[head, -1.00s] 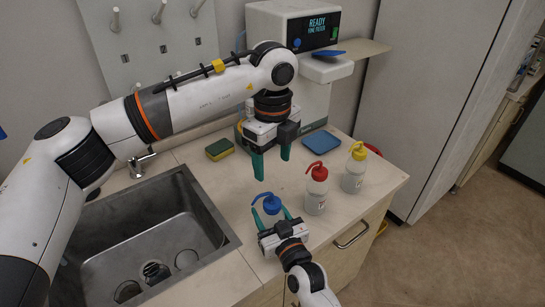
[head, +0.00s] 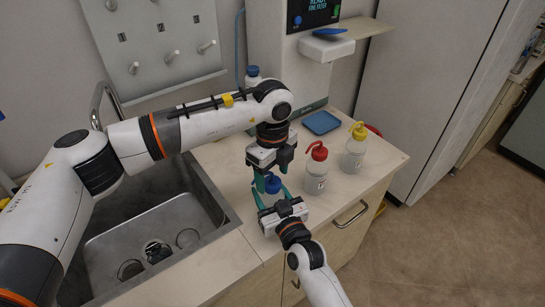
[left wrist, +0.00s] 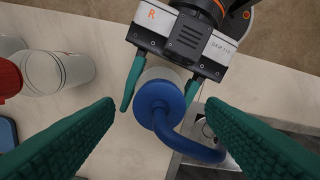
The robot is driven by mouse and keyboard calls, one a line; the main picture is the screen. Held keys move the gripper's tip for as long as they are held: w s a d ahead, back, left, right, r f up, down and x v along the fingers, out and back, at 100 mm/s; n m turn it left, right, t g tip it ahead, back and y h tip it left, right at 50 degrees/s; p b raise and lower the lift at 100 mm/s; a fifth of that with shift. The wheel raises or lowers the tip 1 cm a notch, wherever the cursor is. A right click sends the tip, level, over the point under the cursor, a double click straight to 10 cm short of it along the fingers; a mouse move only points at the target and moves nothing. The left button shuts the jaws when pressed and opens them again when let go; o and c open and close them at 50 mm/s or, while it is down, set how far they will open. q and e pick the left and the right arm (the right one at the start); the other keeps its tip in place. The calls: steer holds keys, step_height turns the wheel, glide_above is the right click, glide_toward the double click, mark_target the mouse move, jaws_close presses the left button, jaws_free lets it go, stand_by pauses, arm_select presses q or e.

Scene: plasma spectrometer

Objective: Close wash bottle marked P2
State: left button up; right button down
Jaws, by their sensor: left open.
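A white wash bottle with a blue cap and curved spout (head: 273,184) stands near the counter's front; it also shows in the left wrist view (left wrist: 158,103). Red-capped (head: 315,172) and yellow-capped (head: 354,150) bottles stand to its right. I cannot read the P2 mark on any of them. My left gripper (head: 271,175) points down over the blue cap, open, its green fingers apart on either side of it.
A sink (head: 150,235) lies to the left. The red-capped bottle is close to the right of the grippers.

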arm_select(q)
steer(key=shift+f, duration=0.8)
steer(key=shift+c, duration=0.3)
